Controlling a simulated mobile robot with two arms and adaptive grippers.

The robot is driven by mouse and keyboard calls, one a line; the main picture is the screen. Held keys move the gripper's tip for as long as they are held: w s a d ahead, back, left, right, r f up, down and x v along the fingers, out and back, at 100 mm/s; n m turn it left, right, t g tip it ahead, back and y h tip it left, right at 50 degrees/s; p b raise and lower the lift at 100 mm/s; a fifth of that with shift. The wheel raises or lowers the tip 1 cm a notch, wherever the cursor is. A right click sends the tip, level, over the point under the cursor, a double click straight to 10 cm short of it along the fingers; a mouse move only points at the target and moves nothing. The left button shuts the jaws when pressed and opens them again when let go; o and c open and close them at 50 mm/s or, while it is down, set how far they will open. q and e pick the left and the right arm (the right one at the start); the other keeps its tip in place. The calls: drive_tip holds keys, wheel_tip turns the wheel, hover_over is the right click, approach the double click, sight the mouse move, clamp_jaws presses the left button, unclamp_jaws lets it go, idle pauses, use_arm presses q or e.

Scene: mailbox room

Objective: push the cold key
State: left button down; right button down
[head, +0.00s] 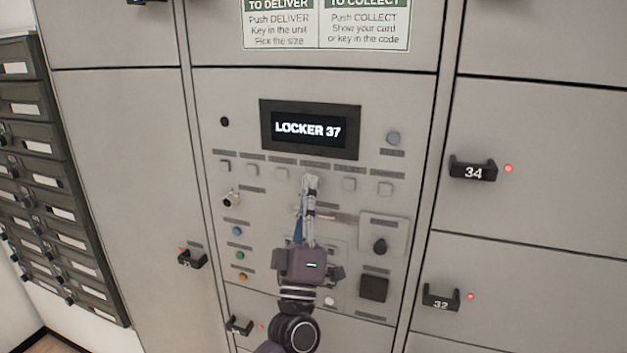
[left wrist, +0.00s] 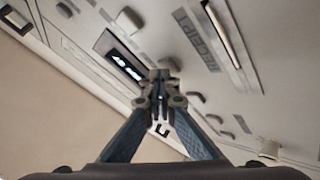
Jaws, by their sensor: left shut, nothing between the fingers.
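A row of small square grey keys (head: 281,174) runs across the locker panel (head: 410,120) below the screen, each under a dark label too small to read. I cannot tell which key is the cold one. My left gripper (head: 311,180) is shut and empty, its fingertips pointing up at the right-middle part of this row. They cover one place in the row, and I cannot tell whether they touch the panel. In the left wrist view the closed fingertips (left wrist: 160,76) are in front of the panel, close to its keys. My right gripper is not in view.
The screen (head: 309,129) reads "LOCKER 37". A keyed lock (head: 231,198), coloured buttons (head: 237,231) and a dark knob (head: 379,246) sit lower on the panel. Locker handles 34 (head: 473,169) and 32 (head: 441,297) stick out at right. Dark mailboxes (head: 45,180) stand at left.

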use_arm(q)
drive_tip(key=shift+s+a+p, duration=0.2)
drive_tip(key=shift+s+p, duration=0.1)
drive_tip(key=shift+s, duration=0.4)
drive_tip(key=shift+s, duration=0.1)
drive_tip(key=s, duration=0.1)
drive_tip(key=s+a+p, duration=0.1)
drive_tip(key=s, duration=0.1)
drive_tip(key=s+p, duration=0.1)
drive_tip(key=shift+s+a, duration=0.25)
drive_tip(key=shift+s, duration=0.05)
